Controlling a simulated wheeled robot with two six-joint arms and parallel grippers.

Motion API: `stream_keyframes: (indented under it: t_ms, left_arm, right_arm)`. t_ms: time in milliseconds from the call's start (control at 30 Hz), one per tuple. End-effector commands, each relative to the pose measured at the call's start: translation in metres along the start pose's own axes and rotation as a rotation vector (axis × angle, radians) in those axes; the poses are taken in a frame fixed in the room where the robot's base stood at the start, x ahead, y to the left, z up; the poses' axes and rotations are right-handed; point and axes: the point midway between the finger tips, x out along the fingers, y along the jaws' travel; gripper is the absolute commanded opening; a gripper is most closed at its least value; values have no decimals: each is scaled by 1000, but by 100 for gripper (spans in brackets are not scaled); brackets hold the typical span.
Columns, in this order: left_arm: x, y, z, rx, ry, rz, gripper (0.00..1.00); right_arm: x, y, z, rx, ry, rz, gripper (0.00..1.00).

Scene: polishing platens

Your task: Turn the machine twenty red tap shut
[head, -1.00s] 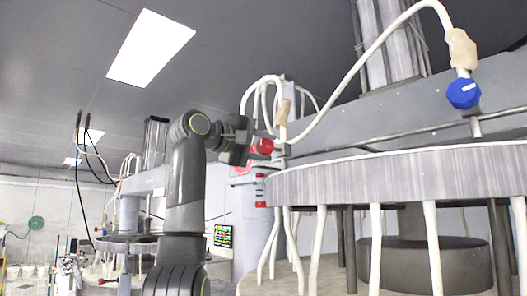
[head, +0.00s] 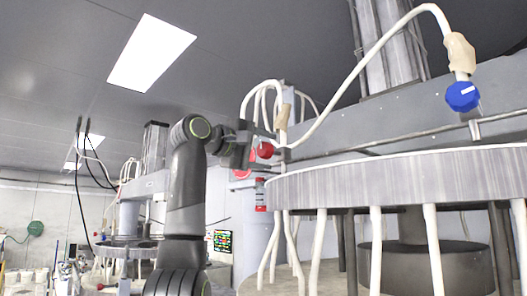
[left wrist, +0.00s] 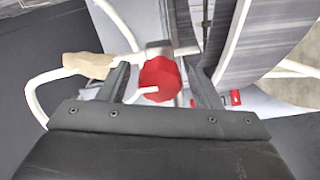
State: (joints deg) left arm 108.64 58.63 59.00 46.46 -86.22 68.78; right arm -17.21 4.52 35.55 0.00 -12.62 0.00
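The red tap (head: 265,150) sits on the pale pipework at the left end of the large grey round platen. It also shows in the left wrist view (left wrist: 160,79) as a faceted red knob with a white pointer mark. My left gripper (head: 254,146) is at the tap, coming from the left. In the left wrist view its two fingers (left wrist: 160,87) stand apart, one on each side of the knob, with visible gaps. It is open and holds nothing. No machine number is readable. My right gripper is not in view.
A blue tap (head: 462,96) hangs on a pale hose at the right. The platen rim (head: 400,175) with white legs lies below and right of my gripper. Pale hoses (head: 262,95) loop above. Another machine (head: 130,230) stands farther back left.

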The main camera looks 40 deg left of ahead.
Motion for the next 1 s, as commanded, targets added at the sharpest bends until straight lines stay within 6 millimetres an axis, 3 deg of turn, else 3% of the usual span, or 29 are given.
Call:
stream_keyframes:
  t_ms: [233,367,800,1000]
  left_arm:
    - [-4,-1,0,1,1,0,59]
    - [-21,-3,0,1,2,3,59]
    - [-126,-3,0,0,1,5,59]
    - [-160,-1,0,0,0,3,59]
  right_arm:
    - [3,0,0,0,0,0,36]
    - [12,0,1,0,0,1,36]
    - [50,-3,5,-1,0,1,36]
    - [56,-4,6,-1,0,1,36]
